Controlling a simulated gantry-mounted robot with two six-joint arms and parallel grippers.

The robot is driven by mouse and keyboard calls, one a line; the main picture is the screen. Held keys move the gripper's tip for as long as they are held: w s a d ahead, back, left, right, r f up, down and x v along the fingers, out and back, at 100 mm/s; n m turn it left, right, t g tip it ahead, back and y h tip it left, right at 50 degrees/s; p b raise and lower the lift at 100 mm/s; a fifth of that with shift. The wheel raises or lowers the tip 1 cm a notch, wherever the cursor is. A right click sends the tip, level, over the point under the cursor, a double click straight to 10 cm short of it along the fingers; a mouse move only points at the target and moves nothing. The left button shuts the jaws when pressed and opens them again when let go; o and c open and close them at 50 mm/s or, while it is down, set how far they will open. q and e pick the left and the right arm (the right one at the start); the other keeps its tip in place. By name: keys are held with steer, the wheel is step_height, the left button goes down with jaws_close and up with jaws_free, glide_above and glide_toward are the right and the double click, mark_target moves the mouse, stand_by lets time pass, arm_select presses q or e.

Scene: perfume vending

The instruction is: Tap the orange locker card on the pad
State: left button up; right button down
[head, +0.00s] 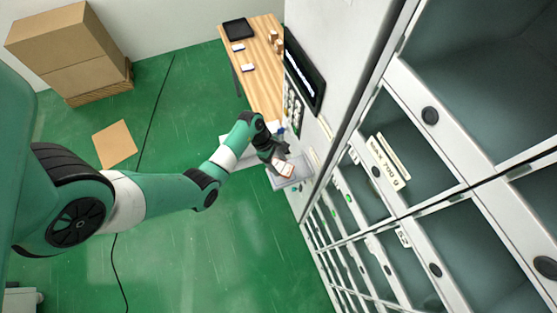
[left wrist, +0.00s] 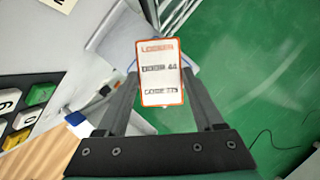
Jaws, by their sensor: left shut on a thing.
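The locker card (left wrist: 150,95) is white with an orange border and dark printed lines, in the middle of the left wrist view. My left gripper (left wrist: 160,78) is shut on it, with one dark finger on each side. In the head view the card shows small and pale (head: 284,169) at the tip of my left gripper (head: 279,160), beside the locker front and over a grey shelf (head: 300,178). I cannot clearly tell which surface is the pad, or whether the card touches anything. My right gripper is not in view.
A keypad (head: 294,106) sits on the locker front below a dark screen (head: 304,75); its keys also show at the left of the left wrist view (left wrist: 38,96). A wooden table (head: 262,85) stands beyond. Open locker compartments (head: 405,150) fill the right.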

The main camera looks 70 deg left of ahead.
arm_select(q)
steer(key=s, duration=1)
steer(key=shift+d+r, duration=0.2)
steer(key=shift+d, duration=0.1)
